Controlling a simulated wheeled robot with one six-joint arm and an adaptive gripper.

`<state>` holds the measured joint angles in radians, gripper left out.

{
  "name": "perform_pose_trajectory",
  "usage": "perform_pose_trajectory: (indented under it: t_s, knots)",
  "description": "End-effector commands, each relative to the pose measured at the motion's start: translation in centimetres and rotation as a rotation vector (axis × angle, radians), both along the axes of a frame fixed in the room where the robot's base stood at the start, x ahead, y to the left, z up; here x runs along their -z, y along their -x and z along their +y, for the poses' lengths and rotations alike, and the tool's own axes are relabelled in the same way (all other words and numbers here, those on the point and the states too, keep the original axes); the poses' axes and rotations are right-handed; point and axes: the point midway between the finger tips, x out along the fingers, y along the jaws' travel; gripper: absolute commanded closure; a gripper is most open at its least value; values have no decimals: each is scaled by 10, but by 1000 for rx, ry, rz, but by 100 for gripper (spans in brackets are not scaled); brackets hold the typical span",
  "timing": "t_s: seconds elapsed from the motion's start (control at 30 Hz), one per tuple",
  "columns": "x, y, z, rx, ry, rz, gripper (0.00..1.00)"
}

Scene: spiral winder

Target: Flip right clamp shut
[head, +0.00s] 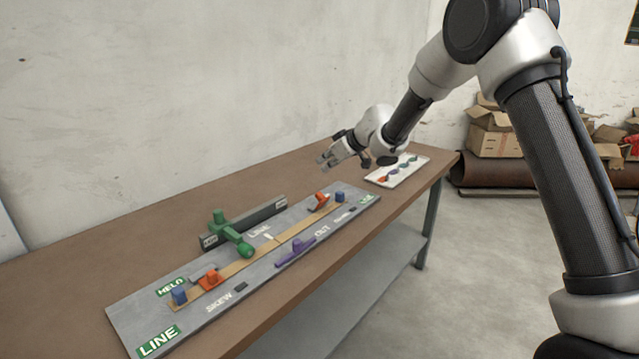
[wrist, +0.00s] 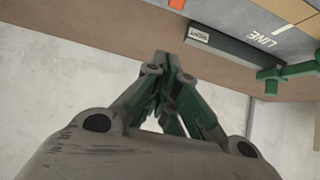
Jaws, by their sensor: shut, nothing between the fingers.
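The right clamp (head: 320,201) is a small orange lever at the far right end of the wooden strip, beside a blue block (head: 340,197). It looks tilted up, though it is too small to be sure. An orange piece at the top edge of the wrist view (wrist: 177,4) may be part of it. My gripper (head: 324,159) is in the air behind and above the board, apart from the clamp. Its fingertips are together and empty in the wrist view (wrist: 164,60). The left clamp (head: 208,280) is orange and sits near another blue block (head: 179,295).
The grey board (head: 145,312) lies on a brown table (head: 60,290). A green handle (head: 232,236) and a dark grey bar (head: 268,212) stand mid-board. A purple lever (head: 296,251) lies in front. A white tray (head: 412,164) of coloured pieces is at the far right.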

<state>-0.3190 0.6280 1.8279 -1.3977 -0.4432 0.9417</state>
Motion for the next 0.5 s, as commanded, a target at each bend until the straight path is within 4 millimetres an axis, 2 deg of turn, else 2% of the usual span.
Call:
perform_pose_trajectory:
  t_s: [0.5]
  knots:
    - [4, -3, 3, 17, -12, 16, 100]
